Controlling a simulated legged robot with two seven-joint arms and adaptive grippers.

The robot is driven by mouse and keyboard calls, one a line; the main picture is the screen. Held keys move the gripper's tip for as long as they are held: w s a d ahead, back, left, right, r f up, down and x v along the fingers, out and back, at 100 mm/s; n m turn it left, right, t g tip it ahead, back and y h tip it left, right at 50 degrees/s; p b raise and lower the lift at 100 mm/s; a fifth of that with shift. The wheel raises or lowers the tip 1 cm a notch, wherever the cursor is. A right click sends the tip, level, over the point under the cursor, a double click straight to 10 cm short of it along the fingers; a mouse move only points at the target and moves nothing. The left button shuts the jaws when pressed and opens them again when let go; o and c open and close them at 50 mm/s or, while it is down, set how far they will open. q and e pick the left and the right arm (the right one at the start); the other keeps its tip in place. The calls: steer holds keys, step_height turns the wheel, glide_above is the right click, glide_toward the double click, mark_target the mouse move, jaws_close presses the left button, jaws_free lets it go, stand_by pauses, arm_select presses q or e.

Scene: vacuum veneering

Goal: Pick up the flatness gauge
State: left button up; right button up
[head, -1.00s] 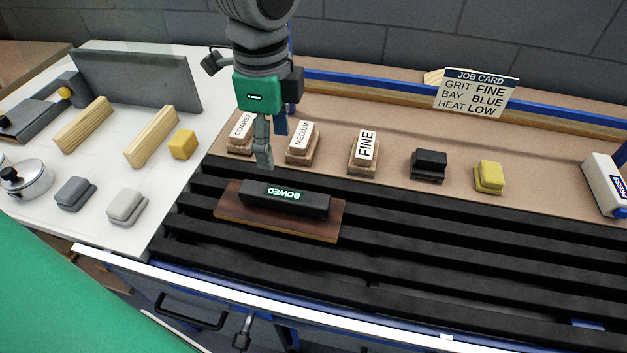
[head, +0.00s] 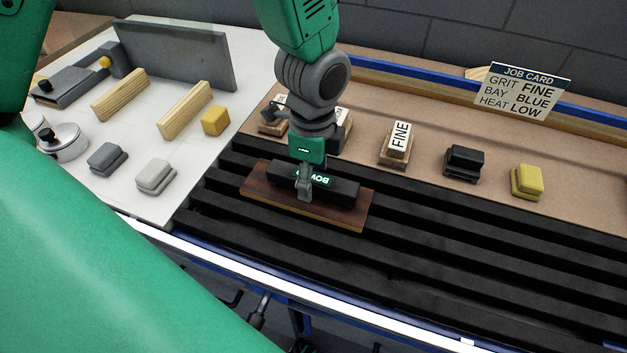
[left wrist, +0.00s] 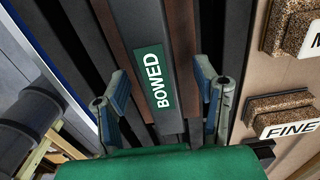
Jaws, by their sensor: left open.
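The flatness gauge, a black bar (head: 342,191) with a green label reading BOWED, lies on a brown wooden board (head: 262,192) on the black slats. My left gripper (head: 304,192) is right over the gauge, pointing down, and hides part of the bar and label. In the left wrist view the gripper (left wrist: 160,80) is open, with one finger on each side of the bar (left wrist: 150,30) and the label between them. I cannot tell whether the fingers touch it. My right gripper is not in view.
Sanding blocks stand behind the slats, including the FINE block (head: 397,145). A black block (head: 464,162) and a yellow block (head: 527,181) sit to its right. A white table (head: 215,140) with wood strips and a pot is at left. The slats at right are clear.

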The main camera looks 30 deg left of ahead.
arm_select(q)
steer(key=shift+f, duration=0.2)
steer(key=shift+s, duration=0.1)
jaws_close()
steer(key=shift+r, duration=0.15)
